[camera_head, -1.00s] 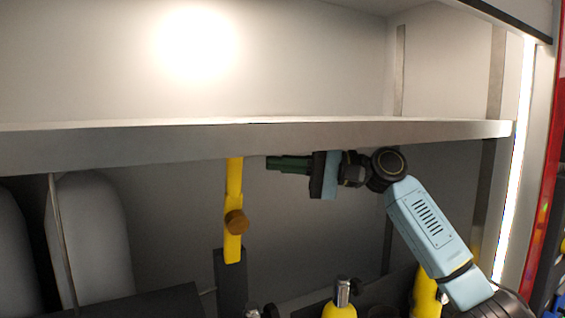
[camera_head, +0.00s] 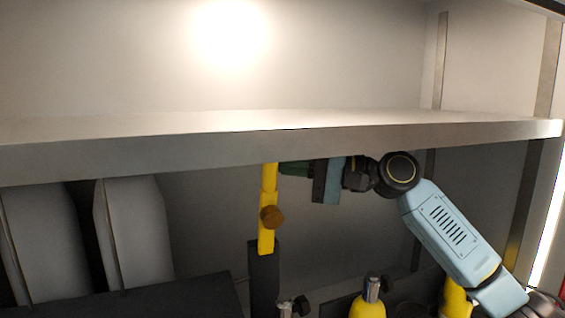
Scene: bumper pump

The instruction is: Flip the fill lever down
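A yellow upright bar (camera_head: 268,240) with a round brown knob (camera_head: 271,217) stands under the shelf, its lower end at a dark post. It looks like the fill lever, but no label shows. My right gripper (camera_head: 290,168) comes in from the right, just under the shelf edge. My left gripper is not in view.
A metal shelf (camera_head: 400,140) spans the view just above my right gripper. Pale rounded panels (camera_head: 138,235) stand at the left. Yellow bottle-like parts with metal tops (camera_head: 368,303) are below. A dark box top (camera_head: 150,300) lies lower left.

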